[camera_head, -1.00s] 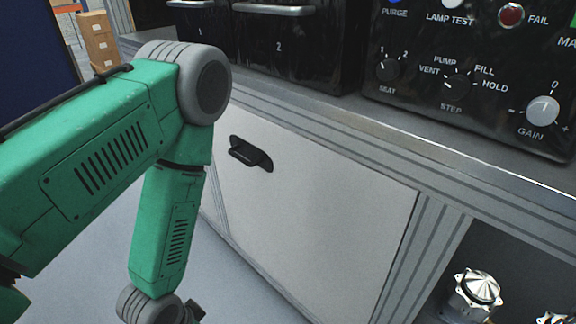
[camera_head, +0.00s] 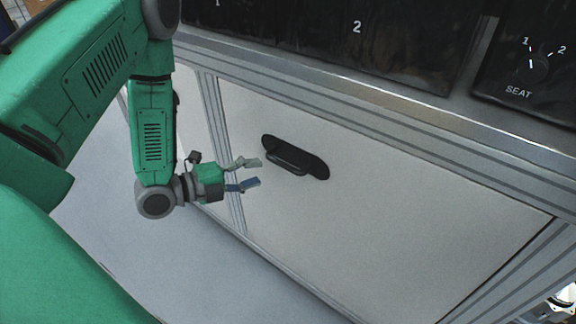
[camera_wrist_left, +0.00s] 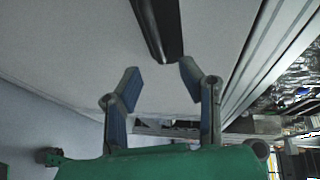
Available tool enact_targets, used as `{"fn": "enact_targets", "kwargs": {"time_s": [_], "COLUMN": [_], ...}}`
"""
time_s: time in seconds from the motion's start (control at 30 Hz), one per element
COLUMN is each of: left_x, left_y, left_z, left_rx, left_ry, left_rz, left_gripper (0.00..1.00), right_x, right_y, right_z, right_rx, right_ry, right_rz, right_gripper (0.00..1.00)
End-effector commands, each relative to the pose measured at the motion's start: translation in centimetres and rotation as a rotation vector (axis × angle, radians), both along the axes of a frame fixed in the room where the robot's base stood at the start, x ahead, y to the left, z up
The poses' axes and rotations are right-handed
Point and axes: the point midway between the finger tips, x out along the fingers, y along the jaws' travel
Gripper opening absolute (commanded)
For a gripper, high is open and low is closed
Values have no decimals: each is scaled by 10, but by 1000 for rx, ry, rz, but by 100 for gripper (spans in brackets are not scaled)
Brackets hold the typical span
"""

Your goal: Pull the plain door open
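The plain door (camera_head: 400,220) is a light grey panel set in an aluminium frame, and it looks shut. Its black handle (camera_head: 290,158) sits on a dark oblong plate in the upper left part of the door. My left gripper (camera_head: 256,172) is open and empty, just left of the handle and apart from it. In the left wrist view the door (camera_wrist_left: 75,45) fills the upper left, and the dark handle (camera_wrist_left: 158,28) lies beyond and between the two open fingertips (camera_wrist_left: 160,82). My right gripper is not in view.
Black drawer fronts (camera_head: 350,40) marked with numbers stand above the counter edge (camera_head: 330,85). A black panel with a SEAT knob (camera_head: 538,68) is at the upper right. A metal part (camera_head: 565,300) shows at the lower right corner. The floor (camera_head: 200,270) left of the door is clear.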

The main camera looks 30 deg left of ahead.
Motion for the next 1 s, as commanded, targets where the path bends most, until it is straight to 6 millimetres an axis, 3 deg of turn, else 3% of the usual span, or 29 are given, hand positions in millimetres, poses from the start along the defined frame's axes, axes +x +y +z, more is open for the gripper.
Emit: {"fn": "enact_targets", "kwargs": {"time_s": [0.2, 0.4, 0.6, 0.9, 1.0], "left_x": [43, 71, 84, 86, 86], "left_y": [-15, -32, -43, -38, -37], "left_z": [-14, -20, -20, -23, -23], "left_rx": [-9, -5, 0, -7, -8], "left_ry": [-2, 1, 3, 3, 3], "left_rz": [2, 2, 3, 5, 5], "left_gripper": [34, 34, 34, 34, 0], "right_x": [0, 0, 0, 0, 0], "right_y": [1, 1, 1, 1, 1], "right_z": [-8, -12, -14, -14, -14], "right_rx": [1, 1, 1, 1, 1], "right_ry": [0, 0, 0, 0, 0], "right_rz": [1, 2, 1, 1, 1], "right_gripper": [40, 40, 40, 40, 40]}}
